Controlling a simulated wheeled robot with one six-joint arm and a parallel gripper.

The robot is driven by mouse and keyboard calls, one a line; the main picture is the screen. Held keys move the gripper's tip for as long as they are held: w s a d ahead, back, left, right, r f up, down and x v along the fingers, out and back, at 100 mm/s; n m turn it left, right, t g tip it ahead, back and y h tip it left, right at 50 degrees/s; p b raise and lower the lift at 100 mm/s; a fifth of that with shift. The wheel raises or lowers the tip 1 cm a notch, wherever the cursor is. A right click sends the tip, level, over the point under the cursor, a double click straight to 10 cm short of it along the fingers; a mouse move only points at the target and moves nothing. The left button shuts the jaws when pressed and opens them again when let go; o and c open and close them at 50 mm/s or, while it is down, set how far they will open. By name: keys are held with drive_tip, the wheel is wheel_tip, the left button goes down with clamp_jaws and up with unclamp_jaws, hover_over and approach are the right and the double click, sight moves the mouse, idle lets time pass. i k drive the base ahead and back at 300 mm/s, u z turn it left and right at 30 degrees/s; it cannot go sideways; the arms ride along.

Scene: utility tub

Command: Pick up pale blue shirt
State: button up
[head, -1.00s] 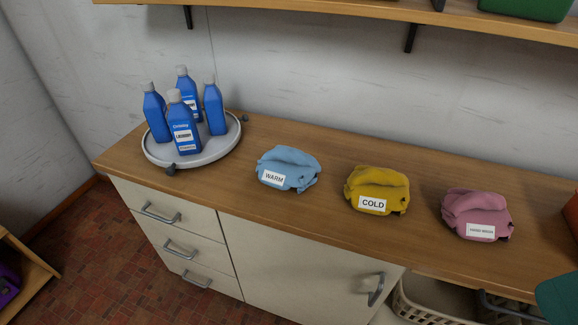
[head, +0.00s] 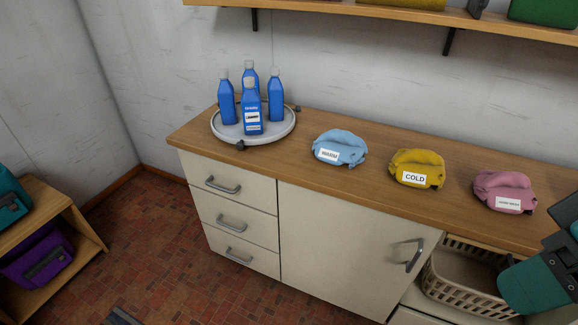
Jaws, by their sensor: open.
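The pale blue shirt (head: 340,147) lies folded in a bundle on the wooden counter, in the middle of the head view. A white label reading WARM is on its front. Nothing touches it, and it is fully visible. Part of my teal and dark arm shows at the right edge, well to the right of the shirt. My gripper itself is not in view.
A yellow bundle (head: 418,165) labelled COLD and a pink bundle (head: 505,188) lie to the right on the counter (head: 300,169). A grey round tray (head: 222,133) with several blue bottles stands left. A shelf (head: 340,15) hangs above; a basket (head: 455,290) sits below right.

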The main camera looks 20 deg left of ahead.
sight(335, 147)
drive_tip(key=u, duration=0.3)
drive_tip(key=k, duration=0.75)
drive_tip(key=u, duration=1.1)
drive_tip(key=i, duration=1.65)
drive_tip(key=z, duration=0.85)
drive_tip(key=i, duration=0.7)
drive_tip(key=z, duration=0.7)
